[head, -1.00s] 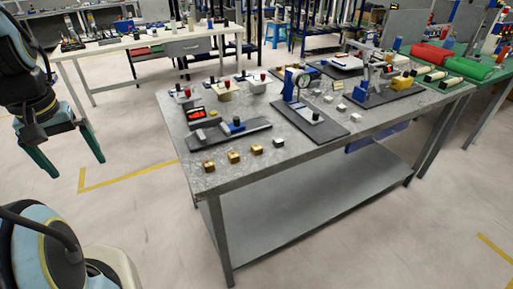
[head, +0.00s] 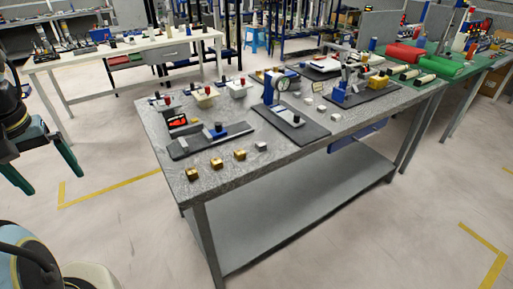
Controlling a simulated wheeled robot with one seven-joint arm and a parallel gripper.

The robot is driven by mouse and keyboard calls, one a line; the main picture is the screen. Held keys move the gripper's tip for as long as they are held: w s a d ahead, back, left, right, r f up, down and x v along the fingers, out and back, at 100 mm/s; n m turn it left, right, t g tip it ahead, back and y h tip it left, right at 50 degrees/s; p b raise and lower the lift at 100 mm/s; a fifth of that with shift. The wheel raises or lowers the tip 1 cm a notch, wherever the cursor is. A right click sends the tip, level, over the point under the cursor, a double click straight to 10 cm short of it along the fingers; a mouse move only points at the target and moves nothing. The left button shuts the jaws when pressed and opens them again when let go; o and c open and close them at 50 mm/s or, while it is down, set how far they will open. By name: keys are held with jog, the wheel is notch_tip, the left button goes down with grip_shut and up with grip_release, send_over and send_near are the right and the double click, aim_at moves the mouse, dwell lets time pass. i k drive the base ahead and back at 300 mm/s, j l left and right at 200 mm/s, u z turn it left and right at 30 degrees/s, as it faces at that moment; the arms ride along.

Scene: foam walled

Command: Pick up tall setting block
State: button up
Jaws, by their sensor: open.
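The grey work table (head: 290,168) carries several small blocks, and I cannot tell which is the tall setting block. Near its front left edge stand three brass-coloured blocks: a left one (head: 192,174), a middle one (head: 216,163) and a right one (head: 240,154). A silver block (head: 261,147) is in line to their right. More small pale blocks (head: 322,109) stand right of the dial gauge stand. My gripper (head: 50,183) is at the left picture edge, its two teal fingers apart and empty. It is left of the table and clear of every block.
A dark plate with a blue-and-black fixture (head: 218,131) lies behind the brass blocks. A dial gauge stand (head: 268,92) on a dark base stands mid-table. White bins (head: 205,92) line the back. A white bench (head: 130,50) is behind; open floor lies between.

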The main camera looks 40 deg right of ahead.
aim_at(261, 146)
jog(key=z, duration=0.35)
jog(key=i+z, duration=0.15)
jog(key=z, duration=0.6)
jog(key=i+j, duration=0.05)
jog(key=j, duration=0.05)
